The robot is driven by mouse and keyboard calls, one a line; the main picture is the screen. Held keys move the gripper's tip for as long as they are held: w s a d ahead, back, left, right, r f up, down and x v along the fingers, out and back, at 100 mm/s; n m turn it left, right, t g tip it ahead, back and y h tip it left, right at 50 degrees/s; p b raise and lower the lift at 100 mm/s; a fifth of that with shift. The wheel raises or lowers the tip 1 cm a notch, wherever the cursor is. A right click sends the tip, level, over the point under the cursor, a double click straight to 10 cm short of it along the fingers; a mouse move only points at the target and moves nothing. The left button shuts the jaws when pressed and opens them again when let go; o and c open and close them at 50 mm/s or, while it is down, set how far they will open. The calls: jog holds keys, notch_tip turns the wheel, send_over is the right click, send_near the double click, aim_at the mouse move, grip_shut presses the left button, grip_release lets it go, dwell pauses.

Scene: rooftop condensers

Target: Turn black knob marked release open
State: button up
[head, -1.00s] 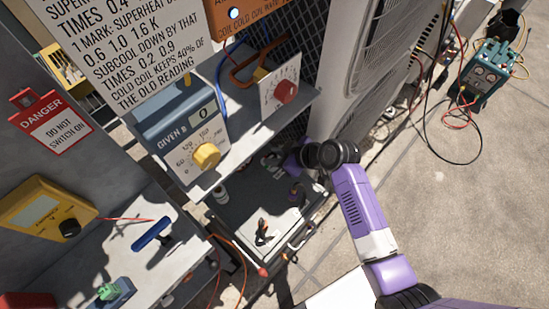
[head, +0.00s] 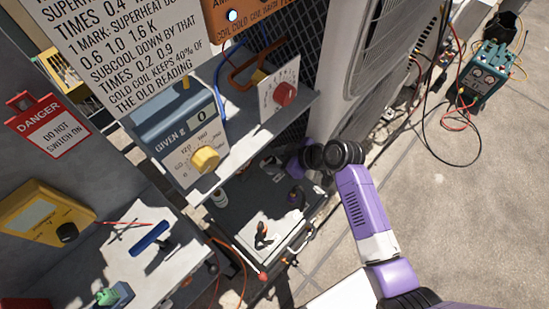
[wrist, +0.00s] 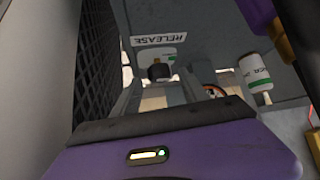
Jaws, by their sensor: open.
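In the wrist view, a small black knob (wrist: 159,71) sits on a white and green fitting below a white label (wrist: 167,40) reading RELEASE, which appears upside down. My gripper (wrist: 158,92) is open, its two grey fingers pointing towards the knob and standing to either side of it in the picture. I cannot tell how far the fingertips are from the knob, and no contact shows. In the head view, my purple arm reaches down beside the shelf; its gripper is mostly hidden there, and I cannot make out the release knob.
A dark mesh panel (wrist: 95,50) stands close on the left in the wrist view. A white labelled bottle (wrist: 256,72) is at right. In the head view, a shelf with a yellow dial (head: 205,160) and red knob (head: 285,94) overhangs the low dark tray (head: 235,203).

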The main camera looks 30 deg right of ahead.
jog(key=v, duration=0.6)
jog(key=shift+s+d+r, duration=0.15)
jog(key=shift+s+r, duration=0.1)
jog(key=shift+s, duration=0.05)
jog(key=shift+s+f, duration=0.2)
jog(key=shift+s, duration=0.05)
jog(key=s+h, duration=0.1)
jog(key=s, duration=0.1)
jog(key=s+d+f+m+h, duration=0.1)
jog(key=s, duration=0.2)
jog(key=s+d+f+m+t+h, duration=0.1)
jog(key=s, duration=0.2)
jog(key=shift+d+f, duration=0.25)
jog(key=s+a+r+m+t+h, duration=0.1)
jog(key=s+r+m+t, duration=0.1)
jog(key=s+r, duration=0.35)
jog(key=s+a+r+m+t+h, duration=0.1)
jog(key=s+r+t, duration=0.15)
jog(key=s, duration=0.55)
jog(key=s+a+r+t, duration=0.1)
jog(key=s+a+r, duration=0.1)
jog(key=r, duration=0.4)
jog(key=s+a+r+m+t, duration=0.1)
jog(key=s+a+r, duration=0.1)
jog(key=s+r, duration=0.2)
jog(key=shift+s+r, duration=0.3)
jog(key=shift+r, duration=0.65)
